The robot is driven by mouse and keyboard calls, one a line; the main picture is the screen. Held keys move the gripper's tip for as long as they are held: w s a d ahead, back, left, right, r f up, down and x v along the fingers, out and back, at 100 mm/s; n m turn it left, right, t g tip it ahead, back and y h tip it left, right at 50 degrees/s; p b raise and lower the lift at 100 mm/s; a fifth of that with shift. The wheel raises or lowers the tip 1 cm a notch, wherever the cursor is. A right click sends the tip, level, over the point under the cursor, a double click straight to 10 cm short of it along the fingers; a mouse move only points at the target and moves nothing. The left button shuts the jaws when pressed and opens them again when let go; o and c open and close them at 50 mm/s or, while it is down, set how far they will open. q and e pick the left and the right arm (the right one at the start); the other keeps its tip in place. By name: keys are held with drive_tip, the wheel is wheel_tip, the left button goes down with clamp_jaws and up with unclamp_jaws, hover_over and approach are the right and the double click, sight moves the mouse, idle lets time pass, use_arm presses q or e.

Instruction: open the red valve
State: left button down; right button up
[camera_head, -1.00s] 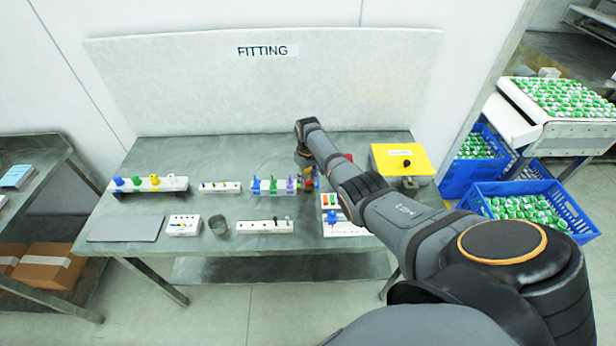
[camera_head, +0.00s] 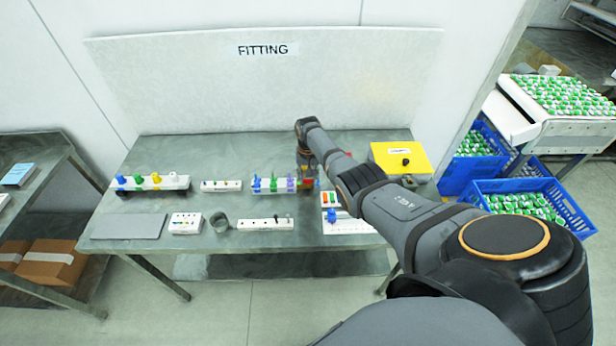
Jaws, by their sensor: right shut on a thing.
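The red valve (camera_head: 309,184) shows only as a small bit of red at the right end of the clear rack with blue, green and purple pieces. My right gripper (camera_head: 306,178) points down over it and appears shut on it. The gripper and wrist hide most of the valve, so its handle angle cannot be told. My left gripper is not in view.
The clear rack (camera_head: 265,186) stands close left of my gripper. A white rack (camera_head: 151,183), small white blocks, a grey ring (camera_head: 219,223) and a grey plate (camera_head: 128,226) share the table. A yellow box (camera_head: 402,158) stands right, beyond my arm.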

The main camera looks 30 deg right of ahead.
idle(0.4)
drive_tip(key=o, duration=1.2)
drive_tip(key=shift+c, duration=0.2)
drive_tip(key=shift+r, duration=0.1)
wheel_tip(320, 180, up, 12)
drive_tip(key=shift+f, duration=0.2)
